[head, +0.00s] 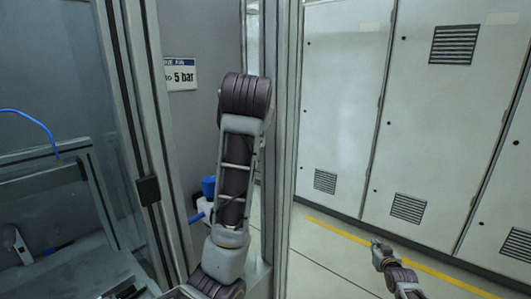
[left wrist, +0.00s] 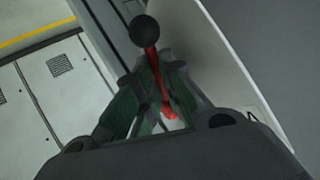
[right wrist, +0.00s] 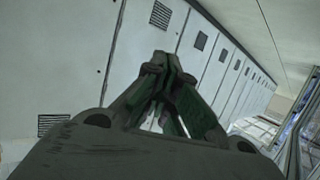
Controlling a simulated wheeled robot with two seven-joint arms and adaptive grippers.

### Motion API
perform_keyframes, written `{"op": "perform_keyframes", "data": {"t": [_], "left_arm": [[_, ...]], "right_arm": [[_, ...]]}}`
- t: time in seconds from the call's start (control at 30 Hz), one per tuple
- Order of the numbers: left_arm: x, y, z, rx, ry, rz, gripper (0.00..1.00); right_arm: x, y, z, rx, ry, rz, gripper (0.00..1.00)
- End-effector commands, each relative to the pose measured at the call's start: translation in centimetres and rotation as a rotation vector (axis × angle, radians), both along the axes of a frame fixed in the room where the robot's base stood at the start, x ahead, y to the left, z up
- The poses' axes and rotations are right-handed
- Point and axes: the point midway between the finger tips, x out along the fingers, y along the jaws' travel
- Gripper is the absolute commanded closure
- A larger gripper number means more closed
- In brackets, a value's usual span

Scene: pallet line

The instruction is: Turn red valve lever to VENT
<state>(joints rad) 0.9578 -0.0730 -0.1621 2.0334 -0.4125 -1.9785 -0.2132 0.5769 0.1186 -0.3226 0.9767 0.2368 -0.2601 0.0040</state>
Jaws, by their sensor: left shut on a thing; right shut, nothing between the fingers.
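The red valve lever (left wrist: 152,60) with its black ball knob shows in the left wrist view. My left gripper (left wrist: 155,78) is shut on the lever, its green-padded fingers on either side of the red shaft below the knob. The lever and left gripper cannot be made out in the head view, where my left arm fills the middle. A VENT mark is not readable. My right gripper (head: 378,246) is low at the right in the head view, in front of the cabinets. In the right wrist view its fingertips (right wrist: 166,68) meet with nothing between them.
A pale plate (left wrist: 222,50) with a partly hidden letter lies beside the lever. A "5 bar" sign (head: 181,74) hangs behind the metal frame post (head: 158,150). Grey cabinets (head: 345,110) line the right. A yellow floor line (head: 340,231) crosses clear floor.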

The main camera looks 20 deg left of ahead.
Motion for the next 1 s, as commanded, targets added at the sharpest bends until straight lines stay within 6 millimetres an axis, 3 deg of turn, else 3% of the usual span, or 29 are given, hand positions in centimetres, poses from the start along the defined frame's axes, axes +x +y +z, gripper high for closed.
{"op": "perform_keyframes", "data": {"t": [0.03,0.23,0.5,0.7,1.0], "left_arm": [[0.0,0.0,0.1,0.0,-0.002,-0.001,1.0],[0.0,0.0,0.1,0.0,-0.002,-0.001,1.0],[0.0,0.0,0.1,0.0,-0.002,-0.001,1.0],[0.0,0.0,0.1,0.0,-0.002,-0.001,1.0],[0.0,0.0,0.1,0.001,-0.002,0.0,1.0]], "right_arm": [[0.8,0.8,2.8,0.025,-0.03,0.009,1.0],[2.6,4.0,13.0,0.157,-0.116,0.05,1.0],[1.8,9.3,25.4,0.397,-0.168,0.145,1.0],[-0.9,13.4,31.9,0.596,-0.136,0.24,1.0],[-6.8,19.2,37.7,0.893,0.025,0.388,1.0]]}}
